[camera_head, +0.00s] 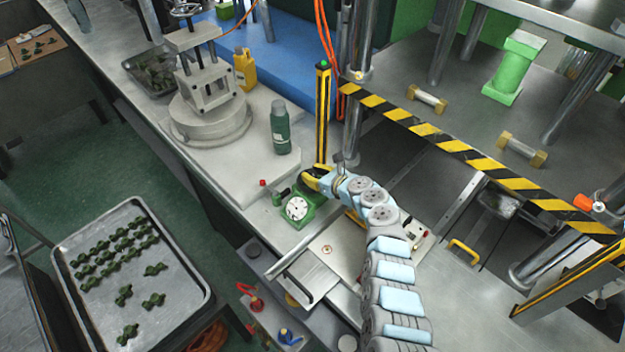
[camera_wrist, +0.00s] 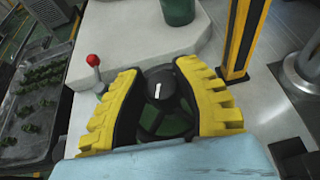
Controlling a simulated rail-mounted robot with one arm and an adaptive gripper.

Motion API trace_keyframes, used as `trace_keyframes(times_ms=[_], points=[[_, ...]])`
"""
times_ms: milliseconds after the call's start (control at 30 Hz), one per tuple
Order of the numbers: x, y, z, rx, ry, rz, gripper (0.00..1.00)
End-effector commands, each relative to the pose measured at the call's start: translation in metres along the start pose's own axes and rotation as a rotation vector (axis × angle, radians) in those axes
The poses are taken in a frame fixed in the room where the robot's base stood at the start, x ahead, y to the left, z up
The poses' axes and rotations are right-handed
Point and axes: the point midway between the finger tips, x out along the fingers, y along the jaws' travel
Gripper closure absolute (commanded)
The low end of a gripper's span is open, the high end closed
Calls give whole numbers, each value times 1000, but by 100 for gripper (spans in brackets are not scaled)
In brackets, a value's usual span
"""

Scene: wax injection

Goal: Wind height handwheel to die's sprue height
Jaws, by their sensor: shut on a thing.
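My gripper (camera_head: 312,180) has yellow fingers with dark pads and is at the bench edge beside a green unit with a white dial (camera_head: 297,208). In the wrist view my gripper (camera_wrist: 160,72) is closed around a dark handwheel (camera_wrist: 160,88), one finger on each side. The wheel has a black hub with a white line and greenish gaps between spokes. In the head view the fingers mostly hide this wheel. A block-like metal assembly (camera_head: 208,88), possibly the die, stands on a round base to the upper left. I cannot make out a sprue.
A red-knobbed lever (camera_wrist: 93,60) stands just left of the gripper. A green bottle (camera_head: 280,130) and a yellow-black post (camera_head: 322,112) stand close behind. A striped bar (camera_head: 450,145) crosses to the right. A tray (camera_head: 180,290) with several green pieces is at lower left.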

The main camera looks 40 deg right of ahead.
Motion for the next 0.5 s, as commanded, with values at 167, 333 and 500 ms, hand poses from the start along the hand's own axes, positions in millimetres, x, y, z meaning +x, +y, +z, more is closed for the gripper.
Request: trace_keyframes(times_ms=[167, 333, 500], points=[[2, 0, -6, -28, 3, 68, 100], [2, -2, -4, -53, 1, 119, 100], [2, 0, -5, -68, 2, 168, 100]])
